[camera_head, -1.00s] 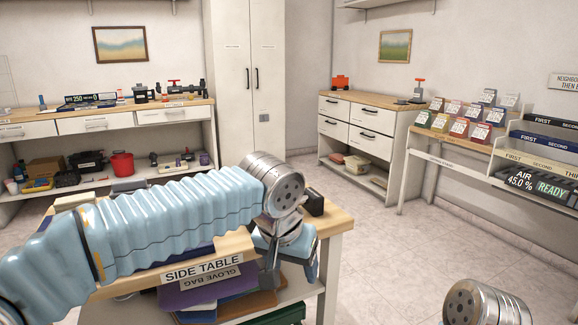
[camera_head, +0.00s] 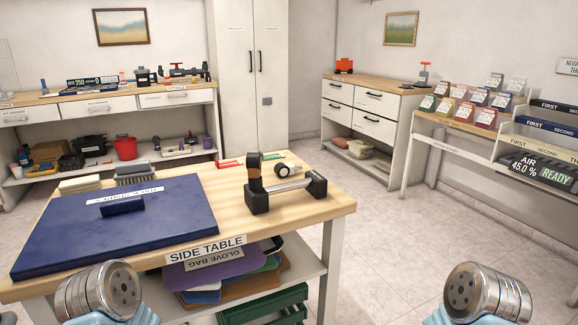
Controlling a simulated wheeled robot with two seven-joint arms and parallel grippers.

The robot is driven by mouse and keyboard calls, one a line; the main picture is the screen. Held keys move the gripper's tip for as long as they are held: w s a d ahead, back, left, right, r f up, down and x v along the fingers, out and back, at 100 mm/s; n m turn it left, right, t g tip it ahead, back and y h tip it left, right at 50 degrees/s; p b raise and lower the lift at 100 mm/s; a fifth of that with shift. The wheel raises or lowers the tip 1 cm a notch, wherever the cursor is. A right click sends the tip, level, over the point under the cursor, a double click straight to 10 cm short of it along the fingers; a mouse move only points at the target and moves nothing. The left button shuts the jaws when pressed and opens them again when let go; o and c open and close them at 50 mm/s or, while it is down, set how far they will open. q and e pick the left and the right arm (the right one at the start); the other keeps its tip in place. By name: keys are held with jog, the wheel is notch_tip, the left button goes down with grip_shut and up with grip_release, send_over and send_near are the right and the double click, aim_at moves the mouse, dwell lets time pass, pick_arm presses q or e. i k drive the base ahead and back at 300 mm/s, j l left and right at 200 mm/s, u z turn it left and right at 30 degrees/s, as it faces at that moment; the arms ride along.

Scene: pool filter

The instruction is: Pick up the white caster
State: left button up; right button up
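A small round white-and-black item that looks like the white caster (camera_head: 288,169) lies on the wooden side table (camera_head: 325,207), near its back right part. It is behind a black stand with a metal bar (camera_head: 290,187) and stands apart from my arms. My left metal wrist is at the bottom left, in front of the table. My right metal wrist is at the bottom right, over the floor. The fingers of both grippers are below the picture edge, so I cannot see whether they hold anything.
A large dark blue lidded board (camera_head: 60,235) covers the table's left half. A grey brush (camera_head: 134,174) and red and green strips (camera_head: 231,163) lie behind it. A black upright post (camera_head: 254,167) rises left of the caster. Floor to the right is clear.

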aim_at(283, 171)
jog(key=i+l+z, duration=0.4)
jog(key=l, duration=0.3)
jog(key=i+l+z, duration=0.8)
jog(key=i+l, duration=0.15)
jog(key=i+u, duration=0.3)
jog(key=i, duration=0.15)
jog(key=i+u, duration=0.3)
jog(key=i, duration=0.15)
jog(key=i+l+u, duration=0.3)
jog(key=i+j+u, duration=0.1)
jog(key=i+u, duration=0.25)
jog(key=u, duration=0.15)
jog(key=i+u, duration=0.35)
jog(key=u, duration=0.15)
jog(key=i+l+u, duration=0.25)
jog(key=u, duration=0.2)
jog(key=i+l+u, duration=0.35)
jog(key=u, duration=0.15)
jog(key=i+l+u, duration=0.3)
jog(key=l+u, duration=0.2)
jog(key=j, duration=0.1)
